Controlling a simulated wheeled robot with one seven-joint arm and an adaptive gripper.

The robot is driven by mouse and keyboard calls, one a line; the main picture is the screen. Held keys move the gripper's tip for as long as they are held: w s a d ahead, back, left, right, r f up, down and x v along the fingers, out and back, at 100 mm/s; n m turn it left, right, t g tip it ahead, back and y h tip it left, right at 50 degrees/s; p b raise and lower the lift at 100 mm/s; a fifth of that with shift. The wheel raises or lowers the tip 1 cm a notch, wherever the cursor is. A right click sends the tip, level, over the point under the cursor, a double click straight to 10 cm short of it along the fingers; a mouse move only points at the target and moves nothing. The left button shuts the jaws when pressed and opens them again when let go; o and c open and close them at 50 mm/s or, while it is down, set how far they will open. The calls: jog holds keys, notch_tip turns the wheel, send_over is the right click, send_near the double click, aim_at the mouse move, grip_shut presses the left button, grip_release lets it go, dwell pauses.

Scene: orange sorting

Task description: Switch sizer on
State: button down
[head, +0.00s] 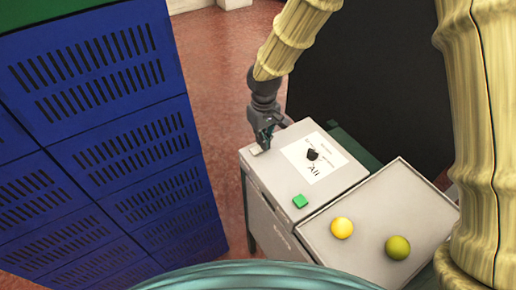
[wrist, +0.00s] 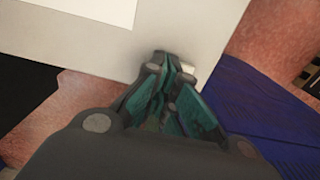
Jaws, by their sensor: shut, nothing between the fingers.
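My gripper (head: 264,143) is shut and empty, pointing down right beside that pale piece. In the wrist view my shut fingertips (wrist: 170,65) partly cover the pale piece (wrist: 188,69) near the box's edge. I cannot tell whether they touch it or which way it is set.
A grey tray surface (head: 370,235) adjoins the box, with a yellow fruit (head: 342,228) and an olive-green fruit (head: 398,247) on it. Stacked blue slatted crates (head: 100,130) stand at the left. A dark panel (head: 375,80) rises behind the box. Reddish floor (head: 215,60) shows between.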

jog(key=shift+f, duration=0.35)
dwell(0.3)
jog(key=shift+r+p, duration=2.5)
jog(key=shift+r, duration=1)
jog(key=shift+s+f, duration=0.1)
